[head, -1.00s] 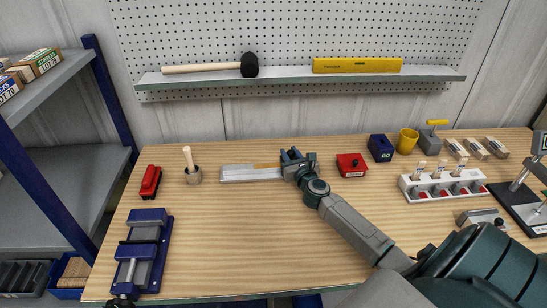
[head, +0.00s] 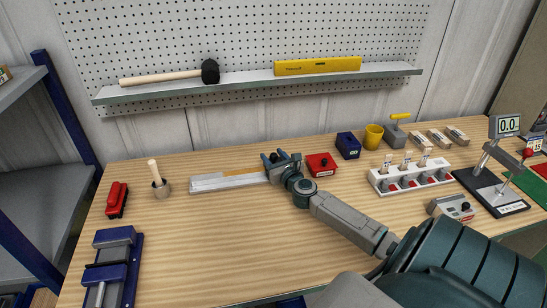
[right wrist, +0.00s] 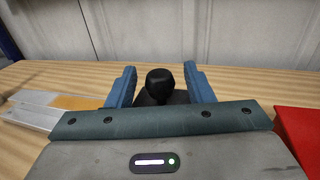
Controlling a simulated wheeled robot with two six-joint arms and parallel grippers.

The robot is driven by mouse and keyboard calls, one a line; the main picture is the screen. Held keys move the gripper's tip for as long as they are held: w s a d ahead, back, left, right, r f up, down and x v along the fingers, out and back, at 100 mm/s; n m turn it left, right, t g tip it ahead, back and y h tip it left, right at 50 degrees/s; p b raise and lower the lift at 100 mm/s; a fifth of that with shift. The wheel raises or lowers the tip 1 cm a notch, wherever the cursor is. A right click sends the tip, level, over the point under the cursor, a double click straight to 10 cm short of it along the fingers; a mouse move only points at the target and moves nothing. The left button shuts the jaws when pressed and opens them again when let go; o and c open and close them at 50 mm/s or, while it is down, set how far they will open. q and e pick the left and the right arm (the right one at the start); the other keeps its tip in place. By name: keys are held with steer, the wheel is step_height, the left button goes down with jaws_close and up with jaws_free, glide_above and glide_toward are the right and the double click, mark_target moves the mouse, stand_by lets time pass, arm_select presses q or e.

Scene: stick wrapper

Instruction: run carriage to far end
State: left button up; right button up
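The stick wrapper's silver rail (head: 225,183) lies on the wooden bench, with an orange-tan strip (head: 245,176) along its right part. My right gripper (head: 282,160) is at the rail's right end and hides the carriage there in the head view. In the right wrist view, the carriage's black knob (right wrist: 159,86) stands upright between my two blue fingers. The rail (right wrist: 35,115) shows left of the gripper in that view. My left gripper is not in view.
A red box (head: 321,165) sits close to the right of my gripper, and its red side (right wrist: 297,125) shows in the wrist view. A blue box (head: 347,146), yellow cup (head: 373,136) and white switch strip (head: 412,176) are farther right. The bench front is clear.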

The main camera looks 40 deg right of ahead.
steer(key=shift+s+a+f, duration=0.1)
steer(key=shift+s+a, duration=0.05)
steer(key=shift+s, duration=0.35)
steer(key=b+v, duration=0.2)
steer(key=v, duration=0.6)
steer(key=shift+v, duration=0.9)
